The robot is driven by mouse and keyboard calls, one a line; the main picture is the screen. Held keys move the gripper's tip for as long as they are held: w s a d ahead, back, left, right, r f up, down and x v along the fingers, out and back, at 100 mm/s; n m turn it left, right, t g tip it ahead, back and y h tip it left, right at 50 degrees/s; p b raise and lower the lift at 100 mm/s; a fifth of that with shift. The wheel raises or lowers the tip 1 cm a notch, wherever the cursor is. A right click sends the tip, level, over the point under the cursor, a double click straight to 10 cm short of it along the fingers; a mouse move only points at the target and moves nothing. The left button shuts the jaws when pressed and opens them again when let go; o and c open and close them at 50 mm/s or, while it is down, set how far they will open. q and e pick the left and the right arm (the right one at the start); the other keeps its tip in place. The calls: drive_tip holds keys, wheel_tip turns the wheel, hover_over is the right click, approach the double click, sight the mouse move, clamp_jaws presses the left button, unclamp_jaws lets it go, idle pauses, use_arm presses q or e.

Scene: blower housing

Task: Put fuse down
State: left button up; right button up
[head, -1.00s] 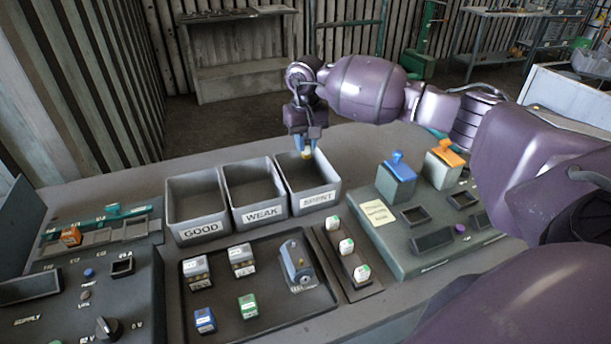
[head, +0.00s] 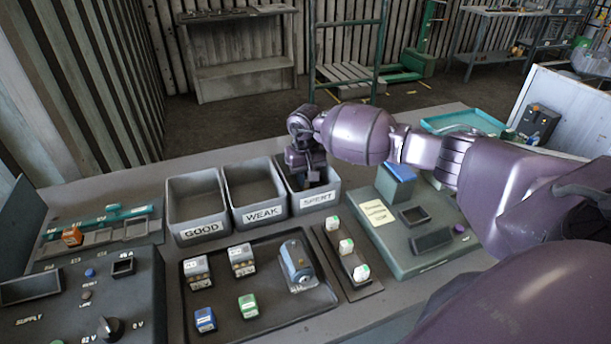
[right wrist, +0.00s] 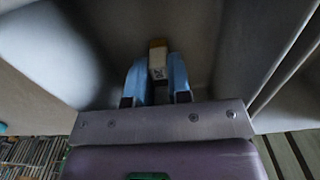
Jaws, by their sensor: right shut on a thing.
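My right gripper (right wrist: 158,80) is shut on the fuse (right wrist: 158,58), a small block with a pale body and a yellowish-brown end, held between two blue fingers. In the head view my right gripper (head: 309,184) reaches down into the SPENT bin (head: 325,205), and its fingertips and the fuse are hidden there. In the right wrist view grey bin walls surround the fuse; I cannot tell whether it touches the floor. The WEAK bin (head: 263,212) and GOOD bin (head: 202,230) stand to the left and look empty. My left gripper is not in view.
A dark tray (head: 270,318) in front holds several small blocks and a blue-grey device (head: 296,262). A narrow rack (head: 366,292) with white-and-green pieces stands beside it. Control panels stand at left (head: 100,295) and right (head: 425,262).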

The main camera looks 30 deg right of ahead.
drive_tip(key=shift+f, duration=0.15)
drive_tip(key=o, duration=0.7)
drive_tip(key=shift+o, duration=0.2)
drive_tip(key=shift+r, duration=0.45)
wheel_tip(320, 180, up, 12)
drive_tip(key=shift+f+b, duration=0.25)
drive_tip(key=shift+b, duration=0.15)
